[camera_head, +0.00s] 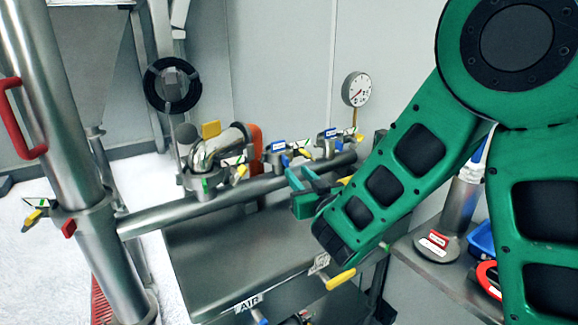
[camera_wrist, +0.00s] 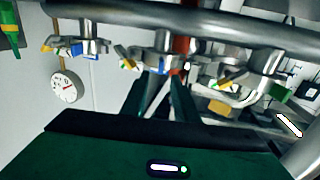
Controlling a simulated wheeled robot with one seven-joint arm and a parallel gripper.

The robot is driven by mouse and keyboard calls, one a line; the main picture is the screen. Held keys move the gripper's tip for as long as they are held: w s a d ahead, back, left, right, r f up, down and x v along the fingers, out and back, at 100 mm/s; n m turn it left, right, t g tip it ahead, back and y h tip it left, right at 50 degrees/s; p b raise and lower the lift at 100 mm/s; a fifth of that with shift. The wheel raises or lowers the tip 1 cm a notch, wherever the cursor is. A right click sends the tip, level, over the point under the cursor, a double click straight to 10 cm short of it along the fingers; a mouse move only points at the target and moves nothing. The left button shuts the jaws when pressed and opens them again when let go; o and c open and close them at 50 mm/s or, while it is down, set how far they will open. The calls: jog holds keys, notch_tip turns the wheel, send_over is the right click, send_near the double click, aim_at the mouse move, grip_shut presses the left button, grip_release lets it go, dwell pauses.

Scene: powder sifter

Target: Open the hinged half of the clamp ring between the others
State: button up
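Clamp rings sit along a horizontal steel pipe (camera_head: 240,192). The middle clamp ring (camera_head: 275,158) has a blue label and a yellow-tipped handle. In the wrist view this ring (camera_wrist: 168,42) is ahead of my fingers, with its blue label and yellow tip below the pipe. Another clamp ring (camera_head: 327,147) is to its right, and one (camera_head: 203,181) at the steel elbow is to its left. My gripper (camera_head: 300,175) is just right of and below the middle ring, and looks apart from it. Its dark green fingers (camera_wrist: 163,82) are spread with a gap and nothing visible between them.
A steel column (camera_head: 70,150) with a red handle stands left. A flat steel surface (camera_head: 220,250) lies under the pipe. A side shelf (camera_head: 440,262) at right holds a blue bin (camera_head: 483,238).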

aim_at(288, 163)
jog(key=x, duration=0.8)
grip_shut()
jog(key=shift+w+d+f, duration=0.1)
jog(key=shift+d, duration=0.1)
dwell(1.2)
